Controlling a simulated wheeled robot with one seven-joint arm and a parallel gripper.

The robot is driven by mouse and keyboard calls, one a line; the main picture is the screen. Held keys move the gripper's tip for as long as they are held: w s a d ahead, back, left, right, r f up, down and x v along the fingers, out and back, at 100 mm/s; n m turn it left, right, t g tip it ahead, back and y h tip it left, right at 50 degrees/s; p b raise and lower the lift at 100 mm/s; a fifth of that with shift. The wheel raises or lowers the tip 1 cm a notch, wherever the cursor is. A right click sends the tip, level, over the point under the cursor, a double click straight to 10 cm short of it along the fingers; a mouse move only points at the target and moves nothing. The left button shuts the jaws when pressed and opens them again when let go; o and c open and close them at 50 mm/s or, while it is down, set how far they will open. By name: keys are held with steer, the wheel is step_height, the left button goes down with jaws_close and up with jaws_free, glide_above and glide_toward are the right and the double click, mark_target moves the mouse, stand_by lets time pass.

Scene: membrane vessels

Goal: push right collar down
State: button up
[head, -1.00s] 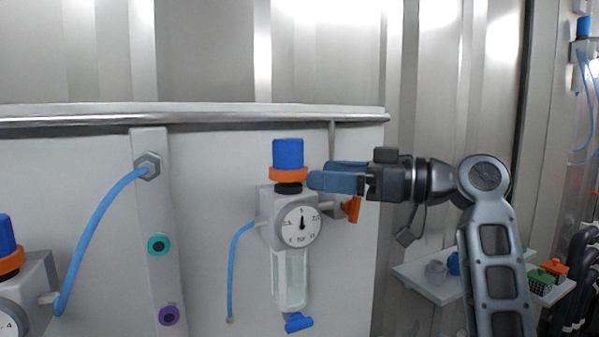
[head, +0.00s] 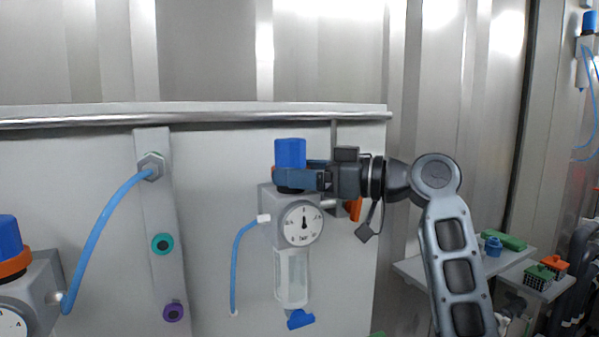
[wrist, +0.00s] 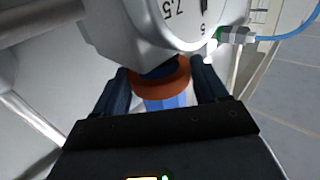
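The right regulator (head: 290,215) is on the wall panel, with a round gauge (head: 303,224) and an upright blue knob (head: 290,153) on top. Its orange collar (wrist: 165,84) shows in the wrist view around the base of the blue knob (wrist: 168,102). In the head view my gripper's near finger hides this collar. My gripper (head: 292,178) reaches in from the right at collar height. In the wrist view its dark fingers (wrist: 163,88) stand open on either side of the collar and knob. I cannot tell whether they touch the collar.
A left regulator with an orange collar (head: 14,264) stands at the left edge. A blue hose (head: 236,262) hangs beside the right regulator. A metal rail (head: 200,117) runs above. An orange valve handle (head: 354,208) sits behind my gripper. A shelf (head: 430,280) with small parts is at right.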

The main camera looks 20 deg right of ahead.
steer(key=c, duration=1.1)
steer(key=shift+f+b, duration=0.75)
steer(key=shift+b, duration=0.15)
steer(key=o, duration=1.5)
steer(key=shift+b+v, duration=0.75)
steer(key=shift+v, duration=3.15)
